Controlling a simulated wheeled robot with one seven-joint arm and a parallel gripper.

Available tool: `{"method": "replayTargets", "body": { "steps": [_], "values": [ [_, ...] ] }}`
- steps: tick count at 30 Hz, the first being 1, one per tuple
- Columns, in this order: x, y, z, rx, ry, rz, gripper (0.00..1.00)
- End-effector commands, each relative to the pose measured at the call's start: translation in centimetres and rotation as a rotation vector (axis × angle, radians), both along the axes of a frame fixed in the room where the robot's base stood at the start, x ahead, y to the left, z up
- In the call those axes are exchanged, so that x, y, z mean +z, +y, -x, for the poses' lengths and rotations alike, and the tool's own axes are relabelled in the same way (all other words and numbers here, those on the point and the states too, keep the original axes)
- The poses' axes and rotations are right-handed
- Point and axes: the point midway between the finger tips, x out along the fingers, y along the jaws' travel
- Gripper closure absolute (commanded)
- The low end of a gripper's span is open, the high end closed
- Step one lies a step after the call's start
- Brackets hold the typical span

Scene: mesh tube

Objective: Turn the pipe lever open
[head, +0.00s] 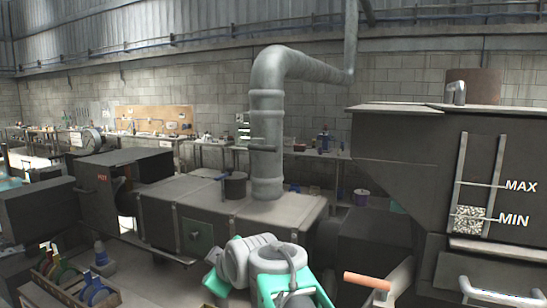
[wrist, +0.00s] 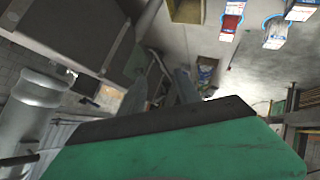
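The thick grey pipe (head: 267,110) rises from a metal box in the middle of the head view and bends right at the top. A short dark lever (head: 262,148) sticks out sideways, about level, on its upright part. In the wrist view the pipe (wrist: 32,105) stands at the left, and a dark bar like the lever (wrist: 18,160) crosses its lower end. My gripper (wrist: 163,78) shows past its green and black body as two grey fingers standing apart, with nothing seen between them. It is away from the lever. The head view does not clearly show the fingers.
A long metal box (head: 185,205) stands below the pipe. A dark hopper (head: 430,150) with MAX and MIN marks is at the right. An orange handle (head: 368,282) juts out at the lower right. A rack of coloured items (head: 75,285) is at the lower left.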

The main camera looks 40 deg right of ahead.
Motion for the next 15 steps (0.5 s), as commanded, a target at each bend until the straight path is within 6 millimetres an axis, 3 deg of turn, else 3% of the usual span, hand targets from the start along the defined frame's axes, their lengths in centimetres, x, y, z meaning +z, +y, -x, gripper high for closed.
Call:
{"method": "replayTargets", "body": {
  "steps": [1,3,6,10,15],
  "values": [
    [3.4,-4.7,-2.6,0.039,-0.131,0.168,0.61],
    [9.7,-10.0,-4.6,0.093,-0.293,0.446,0.61],
    [16.9,-15.8,-4.8,0.111,-0.439,0.799,0.61],
    [22.0,-19.1,-3.9,0.104,-0.513,1.06,0.61],
    [23.5,-19.9,-5.5,0.107,-0.523,1.105,0.61]
  ]
}}
